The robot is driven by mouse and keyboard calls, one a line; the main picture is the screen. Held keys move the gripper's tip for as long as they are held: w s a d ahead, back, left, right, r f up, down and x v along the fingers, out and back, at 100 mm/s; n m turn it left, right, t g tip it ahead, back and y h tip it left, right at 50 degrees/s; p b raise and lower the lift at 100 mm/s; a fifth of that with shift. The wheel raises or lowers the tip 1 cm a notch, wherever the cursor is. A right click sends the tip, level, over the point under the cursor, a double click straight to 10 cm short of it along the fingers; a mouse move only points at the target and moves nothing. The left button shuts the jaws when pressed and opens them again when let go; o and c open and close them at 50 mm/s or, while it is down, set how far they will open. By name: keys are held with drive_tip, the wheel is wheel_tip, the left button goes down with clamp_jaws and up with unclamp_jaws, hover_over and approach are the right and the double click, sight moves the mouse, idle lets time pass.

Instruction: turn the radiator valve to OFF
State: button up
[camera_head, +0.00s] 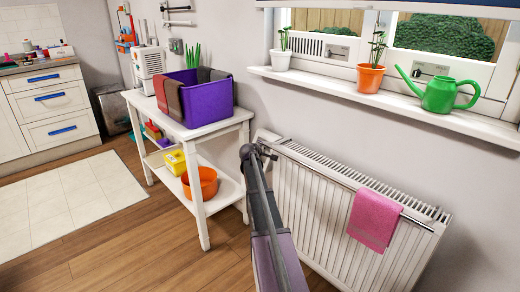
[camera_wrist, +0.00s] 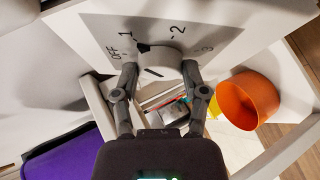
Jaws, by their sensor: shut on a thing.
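The radiator valve is a pale round knob (camera_wrist: 158,62) with a short dark line on its face, in front of a grey dial plate (camera_wrist: 215,36) marked OFF, 1, 2 and 3. A black mark at the knob's upper left edge points close to 1, on the side towards OFF. My gripper (camera_wrist: 159,74) is shut on the knob, one finger on each side. In the head view the valve (camera_head: 266,135) shows at the radiator's left end, partly hidden behind my arm. The white radiator (camera_head: 330,210) stands under the window.
A white shelf table (camera_head: 205,130) stands close left of my arm, with a purple bin (camera_head: 207,104) on top and an orange bowl (camera_head: 200,183) below; the bowl also shows in the wrist view (camera_wrist: 247,100). A pink towel (camera_head: 374,220) hangs on the radiator rail. The sill is above.

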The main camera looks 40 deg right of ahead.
drive_tip(key=shift+s, duration=0.1)
idle(0.3)
drive_tip(key=o, duration=1.2)
drive_tip(key=shift+c, duration=0.2)
